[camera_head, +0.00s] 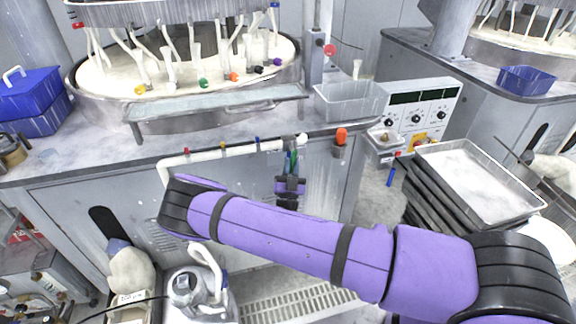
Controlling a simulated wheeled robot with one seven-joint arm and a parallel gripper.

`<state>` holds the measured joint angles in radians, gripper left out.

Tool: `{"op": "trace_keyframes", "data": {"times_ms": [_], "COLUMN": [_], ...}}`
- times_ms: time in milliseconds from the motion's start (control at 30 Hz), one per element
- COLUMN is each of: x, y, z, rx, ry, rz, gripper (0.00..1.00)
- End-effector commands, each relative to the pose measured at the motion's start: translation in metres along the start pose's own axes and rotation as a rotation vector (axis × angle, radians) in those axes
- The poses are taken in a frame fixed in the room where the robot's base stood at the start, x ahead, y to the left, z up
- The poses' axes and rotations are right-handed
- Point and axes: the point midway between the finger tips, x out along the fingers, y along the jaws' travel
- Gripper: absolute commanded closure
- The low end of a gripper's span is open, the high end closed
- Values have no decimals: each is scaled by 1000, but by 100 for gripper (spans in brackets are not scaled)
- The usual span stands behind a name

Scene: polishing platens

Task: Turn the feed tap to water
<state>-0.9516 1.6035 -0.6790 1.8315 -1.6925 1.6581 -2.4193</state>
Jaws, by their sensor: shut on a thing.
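A pale feed pipe runs along the front of the polishing bench, with small red, yellow and blue marks on it. My gripper (290,165) is at the right part of this pipe, in front of the grey cabinet face. It is small in view, with its dark and purple wrist below the fingers. The fingers are shut on a small green piece, which looks like the handle of the feed tap (291,156). The fingers hide part of it, and I cannot read which way it points. A white fitting (302,139) is just above right of it.
My purple arm crosses the foreground. Behind are a round platen (95,85) with several hoses and a clear tray (350,101). A control box (418,112) and stacked trays (480,180) are at right.

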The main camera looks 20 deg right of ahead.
Motion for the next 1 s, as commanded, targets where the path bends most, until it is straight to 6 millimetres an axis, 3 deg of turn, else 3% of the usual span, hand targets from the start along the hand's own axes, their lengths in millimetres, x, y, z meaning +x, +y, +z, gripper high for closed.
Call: {"op": "trace_keyframes", "data": {"times_ms": [1000], "x": [18], "y": [37], "z": [-8], "rx": [-673], "ry": [187], "rz": [-674], "gripper": [100]}}
